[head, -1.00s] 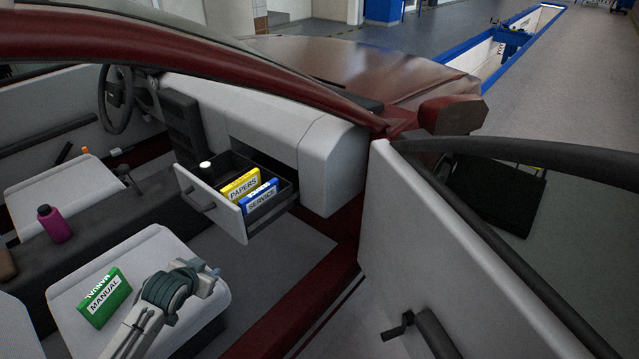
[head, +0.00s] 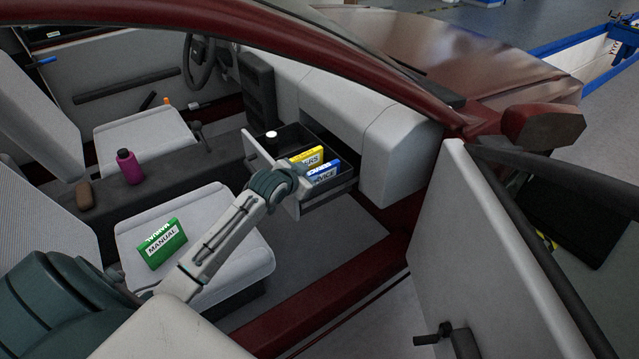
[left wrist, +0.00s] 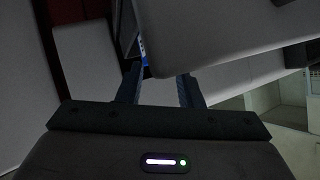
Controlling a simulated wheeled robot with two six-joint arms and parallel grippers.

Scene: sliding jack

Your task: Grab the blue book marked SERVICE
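The blue book marked SERVICE (head: 323,171) stands in the open glovebox drawer (head: 345,187), beside the yellow PAPERS book (head: 309,156). Part of both labels is covered by my left arm. My left wrist is over the drawer's front panel, short of the blue book; the fingertips do not show clearly in the head view. In the left wrist view the two fingers of my left gripper (left wrist: 160,90) are apart with nothing held. A small sliver of blue (left wrist: 142,48) shows beyond them beside a large pale panel. My right gripper is not in view.
The green MANUAL book (head: 163,242) lies on the near seat (head: 240,262). A magenta bottle (head: 130,167) stands on the console. A dark cylinder with a white top (head: 271,142) is in the drawer. The open door (head: 480,250) bounds the right side.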

